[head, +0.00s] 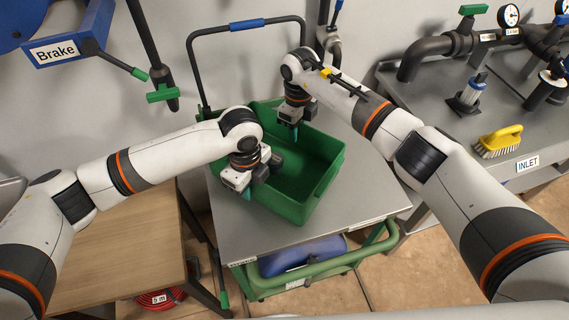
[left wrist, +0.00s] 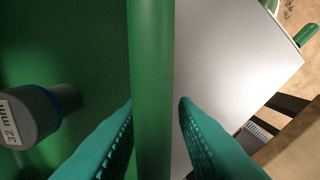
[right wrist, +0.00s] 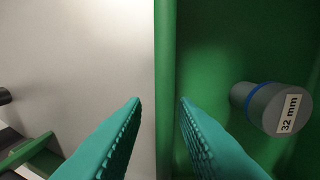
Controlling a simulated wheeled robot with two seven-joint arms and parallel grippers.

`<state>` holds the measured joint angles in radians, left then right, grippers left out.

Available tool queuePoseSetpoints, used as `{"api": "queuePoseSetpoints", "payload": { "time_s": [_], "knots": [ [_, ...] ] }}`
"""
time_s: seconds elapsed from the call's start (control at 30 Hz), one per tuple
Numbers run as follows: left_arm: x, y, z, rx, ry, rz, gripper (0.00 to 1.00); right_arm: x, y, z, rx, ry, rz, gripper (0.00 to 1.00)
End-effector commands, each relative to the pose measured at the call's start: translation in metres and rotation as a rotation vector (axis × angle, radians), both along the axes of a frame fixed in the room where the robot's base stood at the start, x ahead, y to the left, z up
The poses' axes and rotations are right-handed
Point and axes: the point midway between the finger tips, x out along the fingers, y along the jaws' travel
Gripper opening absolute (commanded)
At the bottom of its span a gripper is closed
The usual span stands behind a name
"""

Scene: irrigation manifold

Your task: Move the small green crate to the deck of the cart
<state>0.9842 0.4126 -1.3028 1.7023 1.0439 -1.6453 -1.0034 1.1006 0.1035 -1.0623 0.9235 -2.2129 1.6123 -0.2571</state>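The small green crate (head: 325,185) is over the grey deck of the cart (head: 250,235), upright, and looks to rest on it. My left gripper (head: 246,190) is at the crate's left wall; its open fingers (left wrist: 157,102) are on either side of the green rim (left wrist: 153,60). My right gripper (head: 295,130) is at the crate's far wall; its open fingers (right wrist: 160,100) straddle that rim (right wrist: 165,50), with a gap on the left side. A grey fitting marked 32 mm (right wrist: 275,107) is inside the crate and also shows in the left wrist view (left wrist: 35,118).
A blue cylinder (head: 300,255) lies on the cart's lower level. A wooden table (head: 130,245) stands left of the cart. A grey bench (head: 455,125) with pipes, a yellow brush (head: 497,141) and an INLET label is on the right. The deck is bare in front of the crate.

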Motion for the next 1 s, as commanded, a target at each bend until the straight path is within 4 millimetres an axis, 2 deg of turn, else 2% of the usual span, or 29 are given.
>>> {"api": "queuePoseSetpoints", "payload": {
  "time_s": [0.27,0.37,0.7,0.83,1.0],
  "knots": [
    [0.001,-0.001,0.008,-0.003,-0.002,0.001,0.26,-0.001,0.001,0.000,0.001,0.002,0.002,0.26],
    [0.001,-0.001,0.022,-0.003,-0.004,0.000,0.26,-0.001,0.001,0.000,0.001,0.002,0.002,0.26],
    [0.001,-0.001,0.093,-0.002,-0.004,-0.001,0.26,-0.001,0.001,0.000,0.001,0.002,0.002,0.26],
    [0.000,-0.001,0.110,0.000,-0.002,0.000,0.26,-0.001,0.001,0.000,0.001,0.002,0.002,0.26],
    [0.000,-0.001,0.120,0.000,-0.002,-0.001,0.26,0.000,0.001,0.004,0.001,0.000,0.003,0.26]
  ]
}}
